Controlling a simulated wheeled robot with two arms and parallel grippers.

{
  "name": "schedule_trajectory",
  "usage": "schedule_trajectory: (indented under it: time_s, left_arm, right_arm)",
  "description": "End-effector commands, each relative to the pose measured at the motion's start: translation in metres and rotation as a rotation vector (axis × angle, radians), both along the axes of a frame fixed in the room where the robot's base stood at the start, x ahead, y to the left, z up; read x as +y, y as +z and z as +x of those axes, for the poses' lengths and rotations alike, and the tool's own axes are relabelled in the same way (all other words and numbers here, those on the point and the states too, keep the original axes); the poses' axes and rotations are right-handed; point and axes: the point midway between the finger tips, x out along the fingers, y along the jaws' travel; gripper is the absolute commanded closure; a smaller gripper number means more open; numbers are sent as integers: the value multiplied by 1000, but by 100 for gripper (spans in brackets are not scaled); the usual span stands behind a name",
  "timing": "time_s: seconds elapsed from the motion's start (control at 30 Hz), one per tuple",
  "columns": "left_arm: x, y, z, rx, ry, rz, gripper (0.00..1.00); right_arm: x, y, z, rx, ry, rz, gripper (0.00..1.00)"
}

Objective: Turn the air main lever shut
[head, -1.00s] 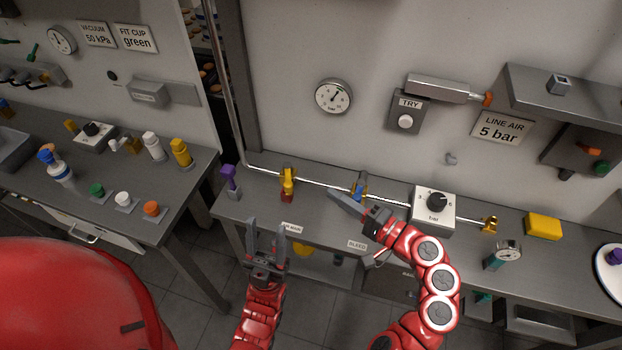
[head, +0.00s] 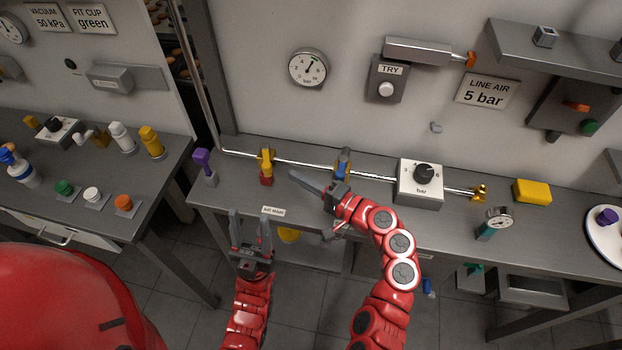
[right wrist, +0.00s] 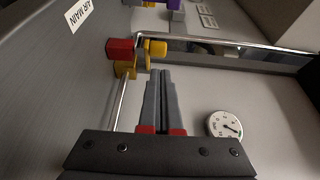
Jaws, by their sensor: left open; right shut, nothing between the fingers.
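The air main valve (head: 267,167) sits on the thin pipe at the back of the bench, with yellow parts above and a red end toward the front. In the right wrist view its red end (right wrist: 120,48) sticks out to one side of the pipe. The AIR MAIN label (head: 273,210) is on the bench front edge. My right gripper (head: 294,175) is shut and empty, its tips just right of the valve and apart from it.
A blue-handled valve (head: 342,162) stands on the same pipe behind my right wrist. A regulator box with a black knob (head: 422,175) is further right. A purple-topped piece (head: 202,161) stands left of the valve. A round gauge (head: 307,68) hangs on the wall above.

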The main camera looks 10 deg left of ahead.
Motion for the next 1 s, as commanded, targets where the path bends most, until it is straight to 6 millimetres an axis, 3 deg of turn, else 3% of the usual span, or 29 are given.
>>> schedule_trajectory:
  time_s: [0.1, 0.3, 0.77, 1.0]
  left_arm:
    - [0, 12, 0, 0, 0, 0, 50]
    - [0, 17, 0, 0, 0, 0, 50]
    - [0, 17, 0, 0, 0, 0, 50]
    - [0, 14, 0, 0, 0, 0, 50]
  right_arm:
    - [19, 4, 8, 0, 4, -2, 100]
    - [35, 1, 16, 0, 1, 0, 100]
    - [40, 0, 17, -1, -4, 0, 100]
    - [57, -1, 3, 3, -147, 4, 100]
